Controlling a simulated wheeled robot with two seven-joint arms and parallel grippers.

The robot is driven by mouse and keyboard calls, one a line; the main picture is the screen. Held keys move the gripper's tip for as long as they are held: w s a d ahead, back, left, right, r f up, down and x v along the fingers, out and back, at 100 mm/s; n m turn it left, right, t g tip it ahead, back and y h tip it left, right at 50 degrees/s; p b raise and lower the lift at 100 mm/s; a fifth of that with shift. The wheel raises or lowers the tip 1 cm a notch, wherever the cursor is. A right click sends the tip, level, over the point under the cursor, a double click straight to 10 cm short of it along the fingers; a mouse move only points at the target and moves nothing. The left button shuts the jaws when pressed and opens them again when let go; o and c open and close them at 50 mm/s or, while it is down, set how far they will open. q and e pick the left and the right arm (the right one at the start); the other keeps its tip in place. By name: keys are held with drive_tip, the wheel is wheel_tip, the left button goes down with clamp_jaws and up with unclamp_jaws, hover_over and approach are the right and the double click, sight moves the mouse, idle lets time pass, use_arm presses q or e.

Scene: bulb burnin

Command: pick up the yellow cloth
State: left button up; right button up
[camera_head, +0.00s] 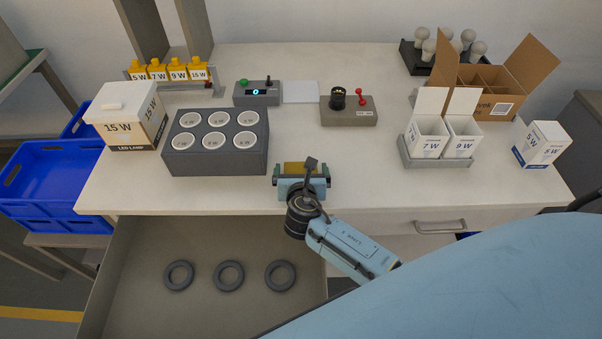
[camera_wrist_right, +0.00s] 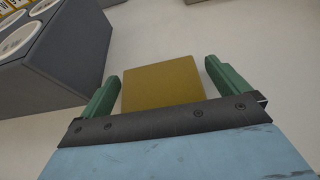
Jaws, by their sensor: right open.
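The yellow cloth (camera_head: 293,168) is a small flat yellow-brown square on the white bench top, close to the front edge. In the right wrist view the cloth (camera_wrist_right: 163,84) shows between the two green fingers. My right gripper (camera_head: 301,178) is open and spans the cloth's width, with a gap at each side. Part of the cloth's near side is hidden by the gripper. I cannot tell how far the fingertips are above the bench. My left gripper is not in view.
A dark grey block with several white-rimmed holes (camera_head: 171,162) stands left of the cloth. A grey box with a black socket and red lever (camera_head: 350,118) stands behind right. An open drawer (camera_head: 140,285) with three grey rings lies below the front edge. Bench right of the gripper is clear.

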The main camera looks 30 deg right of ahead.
drive_tip(key=c, duration=0.9)
